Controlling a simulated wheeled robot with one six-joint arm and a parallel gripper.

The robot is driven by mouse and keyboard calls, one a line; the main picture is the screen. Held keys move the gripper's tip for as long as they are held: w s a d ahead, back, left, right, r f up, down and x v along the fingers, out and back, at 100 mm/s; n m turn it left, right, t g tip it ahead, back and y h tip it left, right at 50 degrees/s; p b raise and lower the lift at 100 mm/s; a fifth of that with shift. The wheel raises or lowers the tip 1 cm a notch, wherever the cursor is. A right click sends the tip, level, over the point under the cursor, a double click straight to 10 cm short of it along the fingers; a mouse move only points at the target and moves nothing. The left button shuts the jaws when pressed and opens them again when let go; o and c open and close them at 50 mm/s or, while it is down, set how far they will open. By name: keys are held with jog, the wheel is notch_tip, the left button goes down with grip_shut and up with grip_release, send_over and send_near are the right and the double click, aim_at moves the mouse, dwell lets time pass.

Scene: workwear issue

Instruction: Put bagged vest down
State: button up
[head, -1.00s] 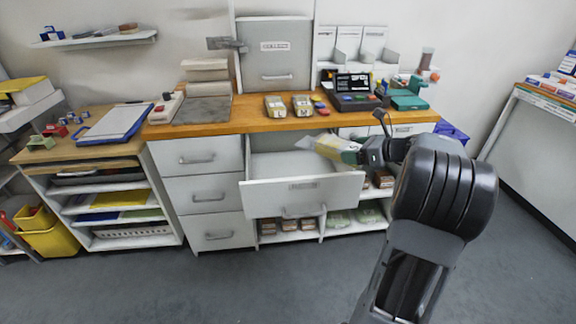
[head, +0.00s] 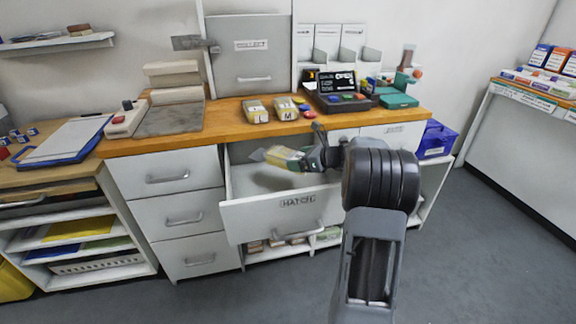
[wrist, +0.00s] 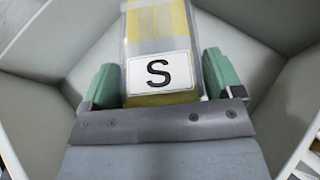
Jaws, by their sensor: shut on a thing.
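The bagged vest (head: 283,157) is a yellow pack in clear wrap. In the wrist view the bagged vest (wrist: 158,50) carries a white label with a black S. My gripper (head: 312,160) is shut on it, with green fingers on both sides of the pack in the wrist view (wrist: 159,82). The vest is held over or within the open drawer labelled HATCH (head: 275,217). Pale drawer walls (wrist: 55,45) surround the pack in the wrist view. Whether the pack touches the drawer floor cannot be told.
Two bagged packs marked L (head: 256,111) and M (head: 285,108) lie on the wooden counter (head: 222,112). A dark device with a small screen (head: 338,92) stands to their right. Closed drawers (head: 168,172) are on the left. A grey hatch door (head: 250,55) stands behind.

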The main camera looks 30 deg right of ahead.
jog(key=shift+f+b+x, duration=0.25)
jog(key=shift+x, duration=1.1)
jog(key=shift+f+b+x, duration=0.2)
jog(key=shift+f+x, duration=0.05)
jog(key=shift+x, duration=1.1)
jog(key=shift+s+d, duration=0.1)
jog(key=shift+s, duration=0.1)
jog(key=shift+f+b, duration=0.35)
jog(key=shift+f, duration=0.25)
jog(key=o, duration=0.8)
jog(key=shift+c, duration=0.2)
jog(key=shift+r, duration=0.25)
jog(key=p+v, duration=0.2)
jog(key=v, duration=1)
jog(key=shift+r, duration=0.3)
